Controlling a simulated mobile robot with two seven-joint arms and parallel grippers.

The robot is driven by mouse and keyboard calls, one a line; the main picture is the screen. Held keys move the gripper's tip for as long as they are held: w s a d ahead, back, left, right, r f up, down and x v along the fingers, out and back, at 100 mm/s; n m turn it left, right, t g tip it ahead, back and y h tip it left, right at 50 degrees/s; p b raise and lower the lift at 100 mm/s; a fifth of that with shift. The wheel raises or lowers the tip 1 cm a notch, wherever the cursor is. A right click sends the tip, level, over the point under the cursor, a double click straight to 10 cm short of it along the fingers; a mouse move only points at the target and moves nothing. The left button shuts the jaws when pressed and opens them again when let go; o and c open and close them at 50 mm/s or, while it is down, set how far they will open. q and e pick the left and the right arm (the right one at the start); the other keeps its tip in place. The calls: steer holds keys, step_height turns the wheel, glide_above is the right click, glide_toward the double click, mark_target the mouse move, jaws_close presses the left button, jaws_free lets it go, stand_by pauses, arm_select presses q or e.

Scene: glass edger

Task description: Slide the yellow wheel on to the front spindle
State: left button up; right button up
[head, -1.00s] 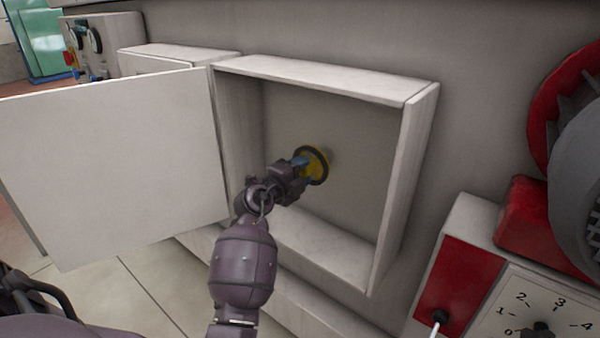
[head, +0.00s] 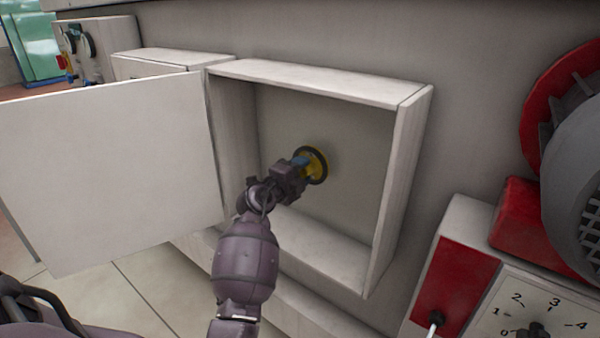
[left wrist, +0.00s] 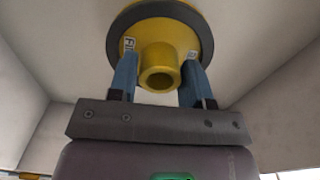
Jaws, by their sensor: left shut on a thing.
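The yellow wheel (head: 316,168) has a dark rim and is inside the open white box, close to its back wall. My left gripper (head: 301,164) reaches into the box from the front and is shut on the wheel. In the left wrist view, the blue fingers (left wrist: 158,82) sit on both sides of the wheel's hub (left wrist: 159,72), whose round hole faces the camera. My right gripper is not in view.
The open white box (head: 418,150) has walls around my left gripper. Its door (head: 110,165) stands open at the left. A red and grey motor (head: 575,170) and a dial panel (head: 540,312) are at the right.

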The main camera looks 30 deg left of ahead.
arm_select(q)
steer(key=shift+w+d, duration=0.15)
steer(key=shift+w, duration=1.75)
steer(key=o, duration=1.3)
steer(key=shift+c, duration=0.2)
steer(key=shift+s, duration=0.15)
